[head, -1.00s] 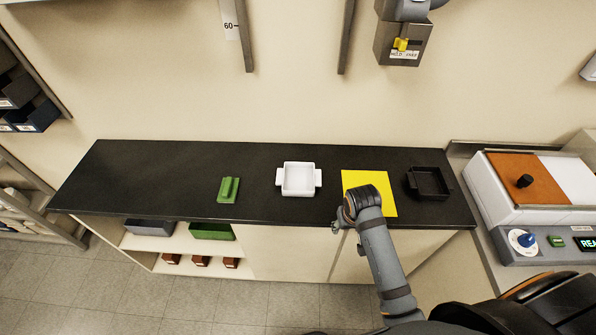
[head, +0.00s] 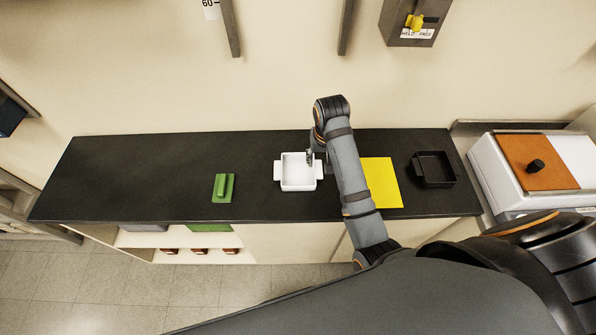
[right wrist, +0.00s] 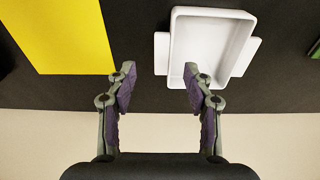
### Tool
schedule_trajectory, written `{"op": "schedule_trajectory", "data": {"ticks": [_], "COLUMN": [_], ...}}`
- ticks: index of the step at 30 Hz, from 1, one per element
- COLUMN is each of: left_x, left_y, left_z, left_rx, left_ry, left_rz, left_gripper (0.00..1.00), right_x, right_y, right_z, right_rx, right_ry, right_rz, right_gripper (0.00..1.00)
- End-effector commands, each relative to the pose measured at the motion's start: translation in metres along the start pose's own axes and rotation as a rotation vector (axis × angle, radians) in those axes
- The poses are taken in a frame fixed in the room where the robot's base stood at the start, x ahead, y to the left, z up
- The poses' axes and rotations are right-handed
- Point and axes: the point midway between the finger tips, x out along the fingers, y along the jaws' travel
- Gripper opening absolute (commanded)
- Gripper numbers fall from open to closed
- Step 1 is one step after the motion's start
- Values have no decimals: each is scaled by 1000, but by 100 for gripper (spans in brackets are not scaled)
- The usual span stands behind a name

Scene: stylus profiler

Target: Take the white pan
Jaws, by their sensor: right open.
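The white pan (head: 297,184) is a square, shallow dish with a tab handle on its left and right sides. It sits flat on the black counter. My right gripper (head: 309,157) is at the pan's back right edge in the head view, partly hidden by my arm. In the right wrist view the right gripper (right wrist: 157,82) is open and empty. Its fingers point toward the pan (right wrist: 210,45), with one fingertip overlapping the pan's near edge and the handle between the fingers. I cannot tell whether they touch. My left gripper is not in view.
A yellow sheet (head: 383,183) lies right of the pan, also in the wrist view (right wrist: 60,35). A black pan (head: 434,168) is farther right. A green block (head: 223,187) is to the left. The black counter (head: 110,180) is bare at its left end.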

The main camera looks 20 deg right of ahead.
Motion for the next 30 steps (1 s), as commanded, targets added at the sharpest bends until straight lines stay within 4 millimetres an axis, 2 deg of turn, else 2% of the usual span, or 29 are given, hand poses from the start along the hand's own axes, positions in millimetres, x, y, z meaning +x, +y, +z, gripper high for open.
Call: {"op": "schedule_trajectory", "data": {"ticks": [4,8,12,15,18,24,30], "left_x": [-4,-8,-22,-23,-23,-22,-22], "left_y": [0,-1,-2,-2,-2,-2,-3], "left_z": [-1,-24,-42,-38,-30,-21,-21], "left_rx": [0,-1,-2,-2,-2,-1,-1], "left_ry": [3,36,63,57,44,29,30], "left_rz": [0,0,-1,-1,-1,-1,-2], "left_gripper": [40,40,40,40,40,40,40], "right_x": [8,12,34,51,60,61,61], "right_y": [0,0,-3,-4,-4,-4,-4], "right_z": [-1,-1,-4,-4,-5,-5,-5], "right_rx": [1,1,0,0,0,0,0], "right_ry": [2,1,-2,0,2,2,3], "right_rz": [0,0,2,1,0,-1,-1], "right_gripper": [52,52,52,52,52,52,26]}}
